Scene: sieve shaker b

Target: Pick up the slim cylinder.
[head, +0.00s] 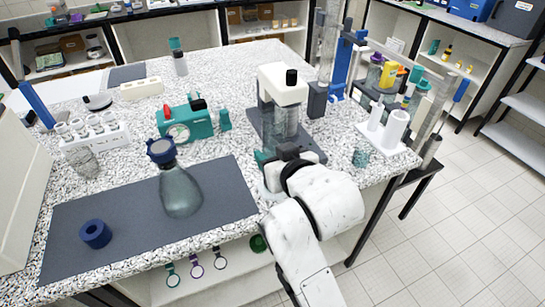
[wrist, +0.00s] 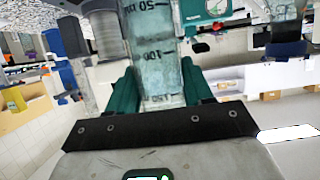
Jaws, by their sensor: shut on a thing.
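A clear graduated cylinder (wrist: 155,55) with dark scale marks stands between the teal fingers of my gripper (wrist: 160,80) in the wrist view. The fingers press on it from both sides, and its upper end runs out of the frame. In the head view my gripper (head: 272,156) is at the front of the white-topped shaker (head: 283,85), over the right part of the table. There my wrist hides most of the grip, and I cannot tell whether the cylinder touches the table.
A blue-capped flask (head: 180,190) and a dark blue ring (head: 95,234) sit on the grey mat (head: 225,200) to the left. A teal device (head: 187,124) stands behind. A small beaker (head: 361,157) and a white holder (head: 388,140) stand close on the right, near the table edge.

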